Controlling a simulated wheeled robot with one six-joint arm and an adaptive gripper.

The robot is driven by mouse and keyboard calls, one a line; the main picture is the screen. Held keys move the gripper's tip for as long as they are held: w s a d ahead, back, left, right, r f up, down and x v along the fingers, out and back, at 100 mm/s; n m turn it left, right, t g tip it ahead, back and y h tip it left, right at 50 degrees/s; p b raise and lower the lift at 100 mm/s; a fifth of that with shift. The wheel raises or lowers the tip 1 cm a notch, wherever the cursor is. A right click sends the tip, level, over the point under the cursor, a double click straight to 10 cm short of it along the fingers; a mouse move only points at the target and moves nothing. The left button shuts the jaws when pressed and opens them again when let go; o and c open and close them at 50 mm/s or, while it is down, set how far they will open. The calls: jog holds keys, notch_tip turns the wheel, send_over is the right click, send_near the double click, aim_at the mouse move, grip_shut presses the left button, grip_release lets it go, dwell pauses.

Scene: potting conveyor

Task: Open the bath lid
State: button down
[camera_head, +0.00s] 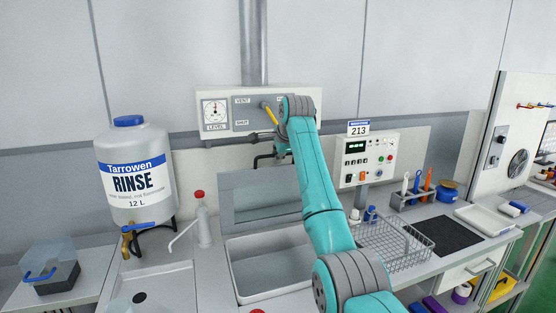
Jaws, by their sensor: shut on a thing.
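The bath (235,277) is a pale rectangular basin set in the counter, and its inside is visible. Its lid (227,205) is a grey-framed panel standing raised, close to upright, along the back of the bath. A black bar handle (256,162) shows at the lid's top edge. My gripper (268,146) is at this handle, above the lid, and is shut on it. My arm comes in from the lower right and hides the lid's right side, part of the bath and most of the grip.
A vent panel (240,116) with a dial and yellow lever is on the wall just behind my gripper. A RINSE container (134,180) and white bottle (203,222) stand left. A control box (367,160), wire basket (397,246) and tool holder (412,200) are right.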

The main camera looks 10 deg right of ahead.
jog(key=shift+w, duration=0.1)
jog(key=c, duration=1.5)
grip_release()
jog(key=v, duration=1.2)
